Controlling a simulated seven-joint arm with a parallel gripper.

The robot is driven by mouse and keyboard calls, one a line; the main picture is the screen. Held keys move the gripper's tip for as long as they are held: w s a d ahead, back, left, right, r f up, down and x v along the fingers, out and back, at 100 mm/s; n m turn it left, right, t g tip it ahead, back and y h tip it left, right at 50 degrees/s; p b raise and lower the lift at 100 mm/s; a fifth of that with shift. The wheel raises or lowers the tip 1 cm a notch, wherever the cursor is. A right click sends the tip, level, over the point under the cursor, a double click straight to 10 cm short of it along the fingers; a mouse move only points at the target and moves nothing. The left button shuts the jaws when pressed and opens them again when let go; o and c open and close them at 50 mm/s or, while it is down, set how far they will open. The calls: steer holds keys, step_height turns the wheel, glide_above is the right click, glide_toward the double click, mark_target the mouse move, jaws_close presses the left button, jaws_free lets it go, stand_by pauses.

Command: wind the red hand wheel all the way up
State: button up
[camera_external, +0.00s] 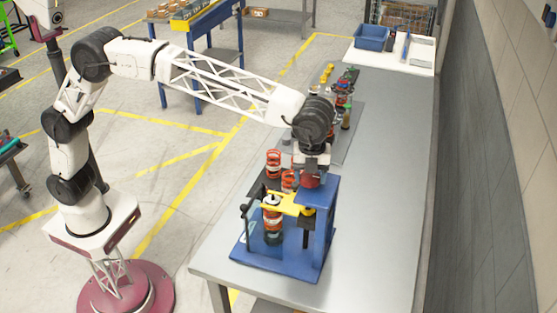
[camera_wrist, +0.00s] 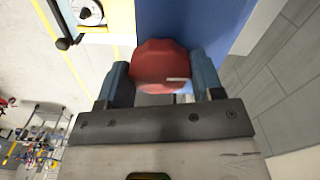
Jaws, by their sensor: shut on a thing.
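The red hand wheel (camera_wrist: 160,62) sits on top of the blue fixture and fills the space between my fingers in the wrist view. My gripper (camera_wrist: 162,80) is shut on the wheel, one blue finger on each side. In the external view the red wheel (camera_external: 311,181) shows just under my gripper (camera_external: 311,168), partly hidden by it. The blue fixture (camera_external: 322,215) stands on the grey table with a yellow arm (camera_external: 290,203) reaching left. Under that arm stands an orange-red coil spring (camera_external: 272,218) on the fixture's base.
More orange springs (camera_external: 273,163) and several small coloured parts (camera_external: 342,90) stand behind the fixture on the grey table (camera_external: 375,190). A blue bin (camera_external: 371,37) is at the far end. A grey wall (camera_external: 480,150) runs along the right. The table right of the fixture is clear.

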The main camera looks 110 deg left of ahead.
steer(key=n, duration=1.2)
steer(key=shift+a, duration=0.1)
steer(key=shift+n, duration=2.6)
steer(key=shift+n, duration=0.3)
